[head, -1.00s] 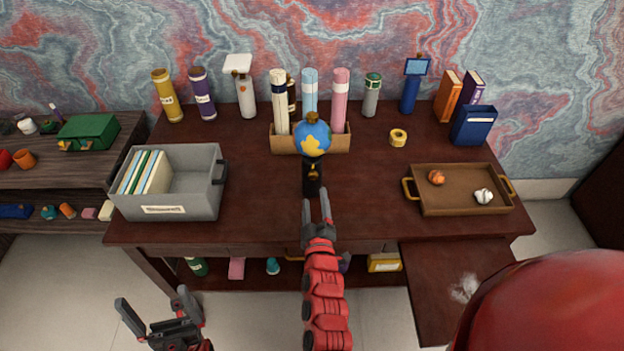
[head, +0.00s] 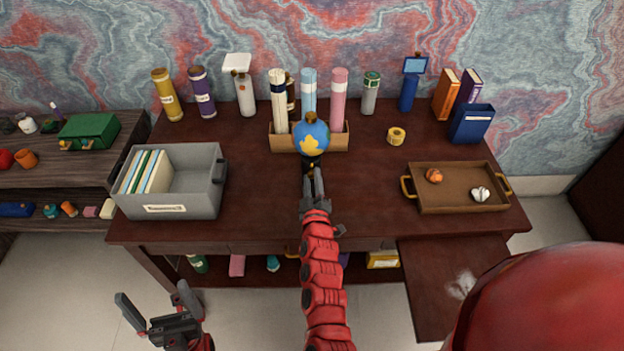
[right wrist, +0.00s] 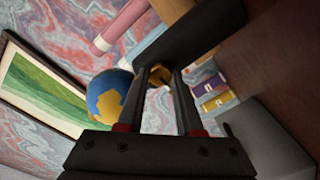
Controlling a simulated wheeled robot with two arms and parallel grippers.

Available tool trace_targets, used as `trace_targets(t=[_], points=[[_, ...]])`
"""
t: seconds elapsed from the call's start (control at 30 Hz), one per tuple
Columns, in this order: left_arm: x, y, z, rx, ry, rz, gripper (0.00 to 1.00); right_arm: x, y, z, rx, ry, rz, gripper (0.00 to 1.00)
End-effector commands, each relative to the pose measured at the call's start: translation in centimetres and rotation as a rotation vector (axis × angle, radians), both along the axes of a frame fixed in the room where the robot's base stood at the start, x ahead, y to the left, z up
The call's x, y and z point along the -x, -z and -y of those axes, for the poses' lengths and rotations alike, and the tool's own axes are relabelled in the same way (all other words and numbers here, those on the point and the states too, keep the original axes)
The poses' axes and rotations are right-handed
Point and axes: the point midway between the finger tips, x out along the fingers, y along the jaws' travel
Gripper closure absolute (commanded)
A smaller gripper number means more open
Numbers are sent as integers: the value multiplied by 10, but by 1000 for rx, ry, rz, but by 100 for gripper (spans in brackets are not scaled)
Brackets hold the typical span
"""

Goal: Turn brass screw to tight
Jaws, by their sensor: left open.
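A small blue globe with a yellow patch (head: 311,138) stands on a dark stand at the middle of the desk; it also shows in the right wrist view (right wrist: 110,97). The brass screw (right wrist: 159,75) shows between my right fingertips in the right wrist view, below the globe. My right gripper (head: 312,173) is at the front of the stand and hides most of it in the head view. Its fingers have a narrow gap; I cannot tell whether they touch the screw. My left gripper (head: 152,292) is open and empty, low in front of the desk.
A cardboard holder (head: 284,143) with rolled tubes stands close behind the globe. A grey bin with folders (head: 200,203) is at left, a brown tray (head: 452,205) with two crumpled balls at right. A tape roll (head: 396,136) lies between. The desk beside the stand is clear.

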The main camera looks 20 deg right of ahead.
Motion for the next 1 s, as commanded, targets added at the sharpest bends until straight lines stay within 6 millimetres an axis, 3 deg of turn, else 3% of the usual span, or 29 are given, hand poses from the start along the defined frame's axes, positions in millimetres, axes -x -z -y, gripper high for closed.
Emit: trace_targets(t=[0.03, 0.17, 0.63, 1.0], points=[[0, 0, 0, 0, 0, 0, 0, 0, 0, 0, 0, 0, 0, 76], [0, 0, 0, 0, 0, 0, 0, 0, 0, 0, 0, 0, 0, 99], [0, 7, 0, 0, 0, 0, 0, 0, 1, 0, -52, 0, 13, 100], [0, 31, 0, 0, 0, 0, 0, 0, 3, 0, -317, -1, 80, 100]])
